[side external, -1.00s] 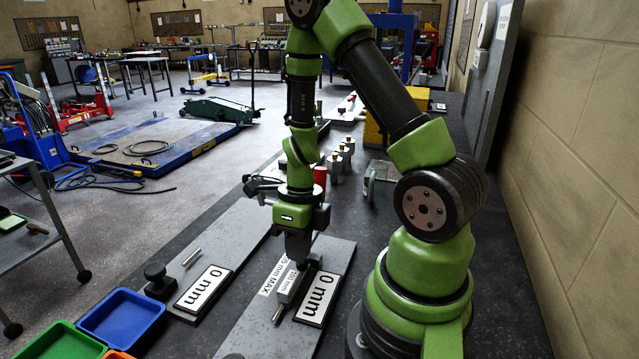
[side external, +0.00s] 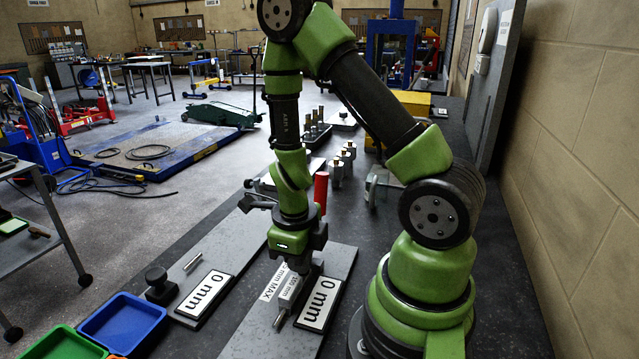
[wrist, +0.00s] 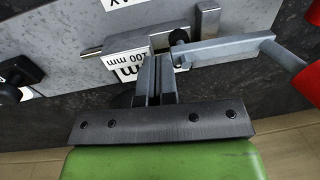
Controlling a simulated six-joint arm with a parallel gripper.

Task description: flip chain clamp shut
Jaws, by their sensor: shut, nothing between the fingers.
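A grey lever (wrist: 225,50) with a red grip (wrist: 308,80) at its right end lies across the upper middle of the wrist view; it looks like the chain clamp's handle. A red upright cylinder (side external: 321,188) shows behind my gripper in the side view; I cannot tell if it is the same grip. My gripper (wrist: 156,75) is shut and empty. Its tips are just left of the lever's inner end, close to the block labelled 100 mm (wrist: 131,68). Contact cannot be told. In the side view, my gripper (side external: 296,271) points down over the grey plate (side external: 262,325).
A large 0 mm label (side external: 321,304) lies beside the block. A second grey plate (side external: 225,235) with a black knob (side external: 156,281) lies to the left. A blue bin (side external: 122,322) and a green bin (side external: 58,343) stand at the front left. Several brass-topped parts (side external: 345,160) stand behind.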

